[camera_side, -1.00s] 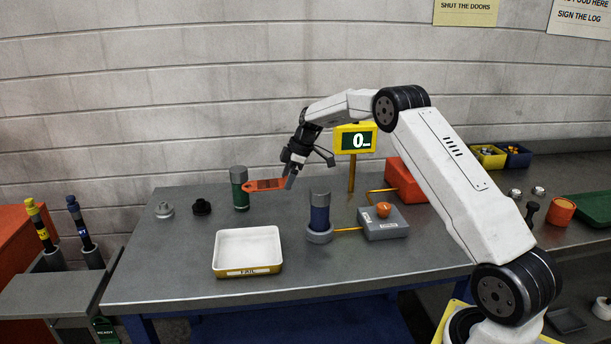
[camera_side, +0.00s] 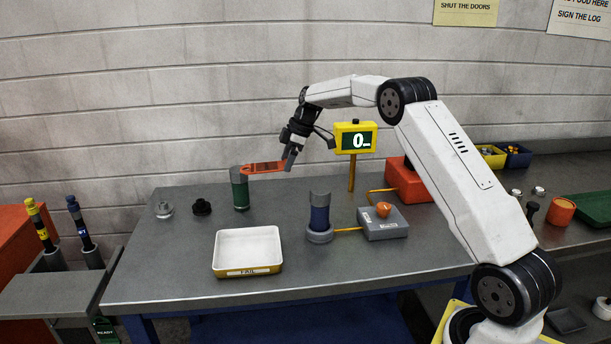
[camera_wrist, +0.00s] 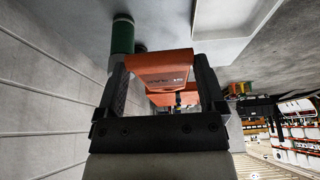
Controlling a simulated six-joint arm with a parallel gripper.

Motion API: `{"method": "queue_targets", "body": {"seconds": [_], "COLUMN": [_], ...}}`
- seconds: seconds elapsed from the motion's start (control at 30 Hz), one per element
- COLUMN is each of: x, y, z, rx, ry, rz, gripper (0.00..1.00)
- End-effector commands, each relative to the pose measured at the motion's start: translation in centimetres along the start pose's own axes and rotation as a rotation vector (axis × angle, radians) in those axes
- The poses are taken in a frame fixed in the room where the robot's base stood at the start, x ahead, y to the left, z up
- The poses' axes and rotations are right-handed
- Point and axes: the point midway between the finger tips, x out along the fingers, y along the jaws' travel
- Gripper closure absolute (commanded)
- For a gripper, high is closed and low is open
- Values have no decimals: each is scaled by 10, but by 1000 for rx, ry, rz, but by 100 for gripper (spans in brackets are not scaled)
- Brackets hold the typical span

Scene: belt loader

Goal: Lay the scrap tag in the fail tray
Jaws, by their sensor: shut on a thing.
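The scrap tag (camera_side: 264,167) is a flat orange piece, held about level above the table. My gripper (camera_side: 288,163) is shut on its right end in the side view. In the wrist view the tag (camera_wrist: 160,72) sits between the two dark fingers of my gripper (camera_wrist: 160,85), its printed lettering only partly readable. The fail tray (camera_side: 248,270) is white inside with a yellow lower edge and a FAIL label. It stands empty on the table, in front of the tag and lower, apart from it.
A green cylinder (camera_side: 240,190) with a grey cap stands by the tag's left end. A blue cylinder in a grey holder (camera_side: 319,236) stands right of the tray, beside a grey box with an orange button (camera_side: 383,222). A yellow display (camera_side: 355,138) stands behind on a post.

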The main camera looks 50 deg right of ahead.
Motion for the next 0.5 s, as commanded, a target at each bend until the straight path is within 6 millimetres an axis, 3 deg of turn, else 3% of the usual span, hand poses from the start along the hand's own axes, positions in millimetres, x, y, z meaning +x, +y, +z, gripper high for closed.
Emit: {"method": "queue_targets", "body": {"seconds": [0.5], "x": [15], "y": [-17], "z": [-7], "rx": [76], "ry": [0], "rz": [29], "gripper": [68]}}
